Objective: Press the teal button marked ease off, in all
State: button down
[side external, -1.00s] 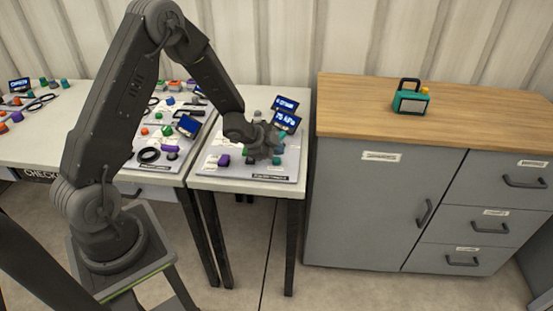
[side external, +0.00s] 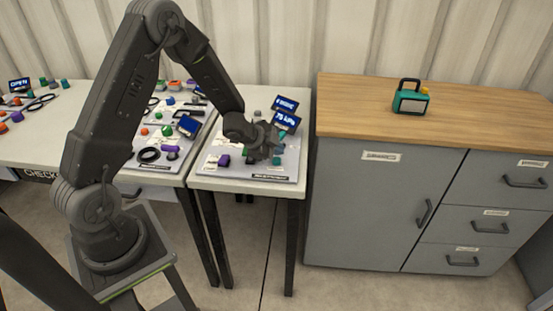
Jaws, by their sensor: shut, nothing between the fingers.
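My gripper (side external: 270,156) is shut and empty, low over the panel (side external: 290,170) on the right-hand table. A small teal button (side external: 276,160) shows at its fingertips; I cannot tell whether they touch. Another teal-looking piece (side external: 281,134) shows just right of the gripper, below the display. The button markings are too small to read. A purple button (side external: 223,160) is on the panel left of the gripper. A blue display (side external: 285,121) reading about 75 kPa stands behind the gripper, with a second one (side external: 286,104) above it. My gripper hides the middle of the panel.
A grey cabinet (side external: 375,200) with a wooden top stands to the right, carrying a teal lamp-like box (side external: 410,101).

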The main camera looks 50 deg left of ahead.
aim_at(277, 160)
jog(key=shift+f, duration=0.1)
dwell(0.5)
jog(key=shift+f, duration=0.3)
jog(key=shift+f, duration=0.5)
dwell(0.6)
jog(key=shift+r, duration=0.9)
jog(key=shift+r, duration=2.55)
